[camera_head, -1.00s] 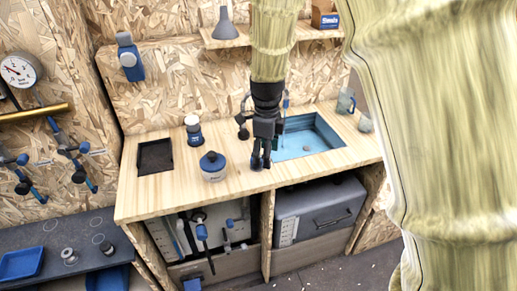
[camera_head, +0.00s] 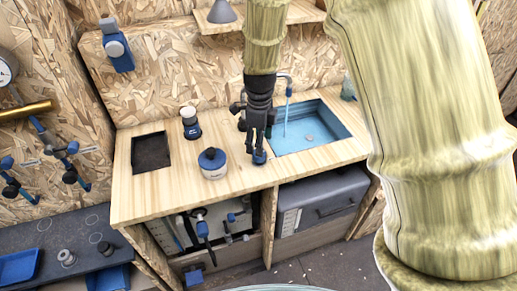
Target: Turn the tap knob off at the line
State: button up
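My gripper (camera_head: 259,157) points down in front of the tap, by the sink's left edge, over or near the wooden counter (camera_head: 180,185). It hides part of the tap, and I cannot pick out a tap knob there. Its fingers overlap in this view, so their opening is unclear. Blue pipe valves with dark knobs (camera_head: 70,176) are on the left wall; more blue-handled fittings (camera_head: 202,229) are under the counter.
A black tray (camera_head: 151,152) is set in the counter. A grey box (camera_head: 325,200) sits below. My arm covers the right side.

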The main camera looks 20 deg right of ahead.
jog(key=shift+s+f+p, duration=0.1)
jog(key=shift+f+p, duration=0.4)
jog(key=shift+f, duration=1.9)
jog(key=c, duration=1)
